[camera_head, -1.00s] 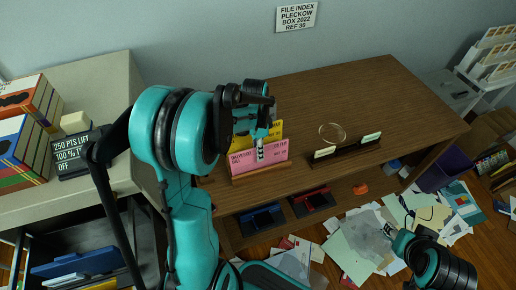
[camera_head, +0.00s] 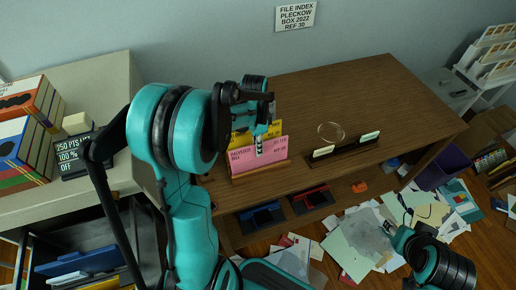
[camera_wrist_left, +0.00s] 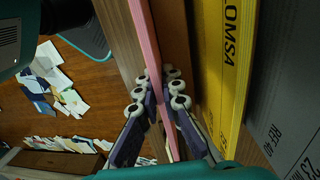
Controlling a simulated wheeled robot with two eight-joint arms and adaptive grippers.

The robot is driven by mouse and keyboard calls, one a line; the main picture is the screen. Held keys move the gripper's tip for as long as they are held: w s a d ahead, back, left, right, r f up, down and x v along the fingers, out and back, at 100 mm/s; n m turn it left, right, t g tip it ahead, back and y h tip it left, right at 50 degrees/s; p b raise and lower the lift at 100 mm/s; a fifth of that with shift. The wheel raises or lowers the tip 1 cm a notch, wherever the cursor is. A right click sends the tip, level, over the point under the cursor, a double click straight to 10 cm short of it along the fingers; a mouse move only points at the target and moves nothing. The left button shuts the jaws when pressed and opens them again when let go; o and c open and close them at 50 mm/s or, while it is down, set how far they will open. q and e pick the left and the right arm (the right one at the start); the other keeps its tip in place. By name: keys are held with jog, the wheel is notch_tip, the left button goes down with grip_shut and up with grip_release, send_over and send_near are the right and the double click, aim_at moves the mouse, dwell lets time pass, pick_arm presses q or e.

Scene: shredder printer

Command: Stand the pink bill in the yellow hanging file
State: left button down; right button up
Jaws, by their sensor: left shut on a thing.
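The pink bill (camera_head: 258,158) is upright at the front slot of a wooden holder on the brown desk; it also shows edge-on in the left wrist view (camera_wrist_left: 150,50). My left gripper (camera_head: 260,146) is shut on its upper edge from above. In the wrist view the fingers (camera_wrist_left: 158,100) lie on both sides of the bill. A yellow bill (camera_head: 245,136) stands just behind it. At the lower left, a yellow file (camera_head: 100,284) partly shows in the open cabinet drawer below a blue one. My right gripper (camera_head: 388,230) is low at the right, its fingertips unclear.
A second wooden holder (camera_head: 345,153) with small cards and a clear round dish (camera_head: 331,131) are on the desk. The pale cabinet top at left holds book boxes (camera_head: 27,125) and a black sign (camera_head: 75,155). Papers litter the floor at right.

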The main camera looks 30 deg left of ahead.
pick_arm(q)
jog(key=shift+r, duration=0.2)
notch_tip(320, 180, up, 11)
jog(key=p, duration=0.8)
jog(key=shift+f, duration=0.2)
jog(key=shift+f, duration=0.15)
